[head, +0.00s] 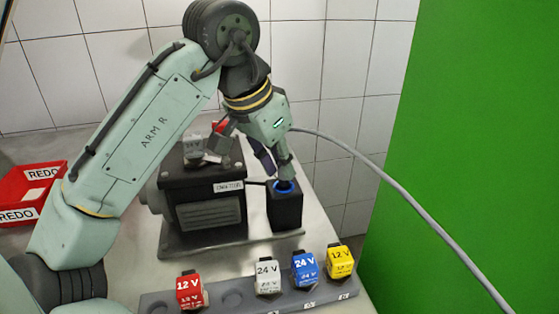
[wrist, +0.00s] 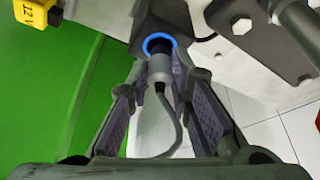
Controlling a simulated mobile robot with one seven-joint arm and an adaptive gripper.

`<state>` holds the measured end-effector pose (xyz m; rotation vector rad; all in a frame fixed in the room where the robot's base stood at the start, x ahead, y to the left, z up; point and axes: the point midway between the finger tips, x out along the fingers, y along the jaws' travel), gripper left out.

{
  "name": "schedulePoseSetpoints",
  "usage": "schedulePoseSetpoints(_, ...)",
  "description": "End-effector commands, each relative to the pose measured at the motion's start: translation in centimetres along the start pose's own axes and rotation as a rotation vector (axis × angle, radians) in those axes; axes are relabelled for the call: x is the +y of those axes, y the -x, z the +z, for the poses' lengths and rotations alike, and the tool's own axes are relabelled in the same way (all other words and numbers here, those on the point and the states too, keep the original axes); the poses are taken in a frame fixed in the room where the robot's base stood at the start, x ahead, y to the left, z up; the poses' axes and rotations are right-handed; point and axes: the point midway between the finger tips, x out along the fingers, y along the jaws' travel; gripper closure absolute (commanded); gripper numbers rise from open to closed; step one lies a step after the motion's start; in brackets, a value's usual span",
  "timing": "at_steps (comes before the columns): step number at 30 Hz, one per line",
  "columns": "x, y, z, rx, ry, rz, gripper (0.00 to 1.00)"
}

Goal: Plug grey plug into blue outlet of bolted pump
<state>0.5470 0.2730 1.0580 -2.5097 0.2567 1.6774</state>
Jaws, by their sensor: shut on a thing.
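The blue outlet shows as a blue ring (head: 286,187) on a dark block at the right of the bolted pump (head: 207,200). The ring (wrist: 160,39) is also at the top middle of the wrist view. My gripper (head: 279,167) points down just above the outlet. In the wrist view, my gripper (wrist: 163,78) is shut on the grey plug (wrist: 159,70), a finger on each side. The plug's front end is at the ring's mouth, lined up with it. How deep it sits cannot be told. Its grey cable (wrist: 178,130) bends back between the fingers.
A grey rack at the front holds red (head: 189,291), white (head: 267,277), blue (head: 305,269) and yellow (head: 340,262) voltage blocks. A red REDO bin (head: 38,185) stands at left. The grey cable (head: 385,180) trails right, past a green wall (head: 480,120).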

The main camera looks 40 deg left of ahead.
Motion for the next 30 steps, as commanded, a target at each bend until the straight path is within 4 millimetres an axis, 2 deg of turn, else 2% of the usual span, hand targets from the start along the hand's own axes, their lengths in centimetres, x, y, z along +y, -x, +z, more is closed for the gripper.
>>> schedulePoseSetpoints(30, 0.0, -1.7, 0.7, 0.000, 0.000, 0.000, 1.00)
